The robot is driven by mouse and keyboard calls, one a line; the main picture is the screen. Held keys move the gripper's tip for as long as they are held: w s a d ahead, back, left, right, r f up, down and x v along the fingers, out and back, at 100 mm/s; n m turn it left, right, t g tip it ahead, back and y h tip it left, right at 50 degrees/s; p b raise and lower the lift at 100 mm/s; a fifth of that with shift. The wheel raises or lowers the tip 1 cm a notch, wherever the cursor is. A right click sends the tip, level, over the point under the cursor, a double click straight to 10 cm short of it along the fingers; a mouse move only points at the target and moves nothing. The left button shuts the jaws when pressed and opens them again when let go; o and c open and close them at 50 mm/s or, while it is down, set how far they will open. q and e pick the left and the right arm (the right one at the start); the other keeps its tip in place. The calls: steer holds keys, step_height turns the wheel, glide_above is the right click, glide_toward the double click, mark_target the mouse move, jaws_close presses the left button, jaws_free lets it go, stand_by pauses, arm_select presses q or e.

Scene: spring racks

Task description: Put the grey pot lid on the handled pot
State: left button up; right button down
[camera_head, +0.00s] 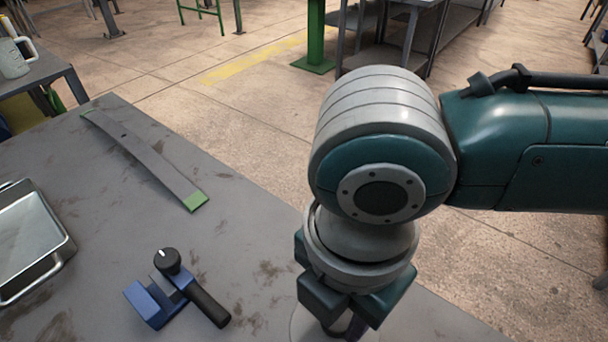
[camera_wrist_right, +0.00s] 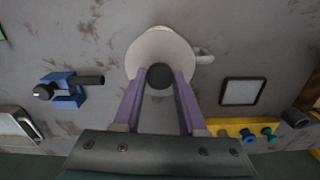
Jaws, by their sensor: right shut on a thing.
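My right gripper (camera_wrist_right: 160,78) is shut on the dark round knob of the pale grey pot lid (camera_wrist_right: 152,48) in the right wrist view. A pale handle (camera_wrist_right: 204,56) sticks out at the right of the lid, in line with the handled pot lying under it. The lid hides the pot's body, and I cannot tell whether the lid touches its rim. In the head view my right gripper (camera_head: 343,326) points down at the bottom edge, and a pale round edge (camera_head: 301,322) shows beside it. My left gripper is in neither view.
A blue tool with a black handle (camera_head: 205,302) lies left of the gripper. A metal tray (camera_head: 62,250) is at the left edge, and a long grey strip (camera_head: 150,158) lies behind. The wrist view shows a framed square (camera_wrist_right: 242,92) and a yellow rack (camera_wrist_right: 222,124) at right.

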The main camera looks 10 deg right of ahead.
steer(key=shift+f, duration=0.25)
stand_by(0.6)
jaws_free()
stand_by(0.5)
step_height(320, 180, up, 8)
steer(key=p, duration=0.9)
stand_by(0.6)
